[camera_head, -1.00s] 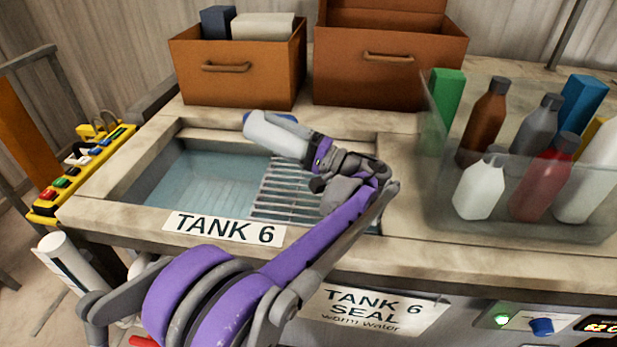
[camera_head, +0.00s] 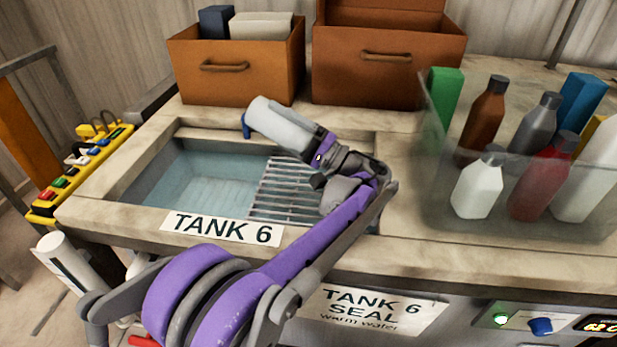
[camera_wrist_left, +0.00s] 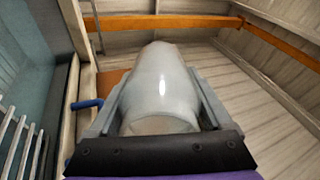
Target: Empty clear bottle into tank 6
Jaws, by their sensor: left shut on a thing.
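My left gripper (camera_head: 302,138) is shut on a pale, translucent bottle (camera_head: 276,122). The bottle is tilted, its free end pointing up and left above the back rim of tank 6 in the head view. In the wrist view the bottle (camera_wrist_left: 162,85) lies between both fingers (camera_wrist_left: 163,108); its mouth and contents cannot be made out. Tank 6 (camera_head: 92,200) is an open basin of bluish water (camera_head: 200,180) with a metal grate (camera_head: 285,188) at its right, below my gripper. A "TANK 6" label (camera_head: 222,228) is on its front rim. My right gripper is not in view.
A clear bin (camera_head: 440,215) with several bottles and boxes stands right of the tank. Two brown boxes (camera_head: 237,85) (camera_head: 385,75) stand behind it. A blue hook-shaped part (camera_head: 246,126) is at the back rim, close to the bottle. A yellow button panel (camera_head: 80,172) is at left.

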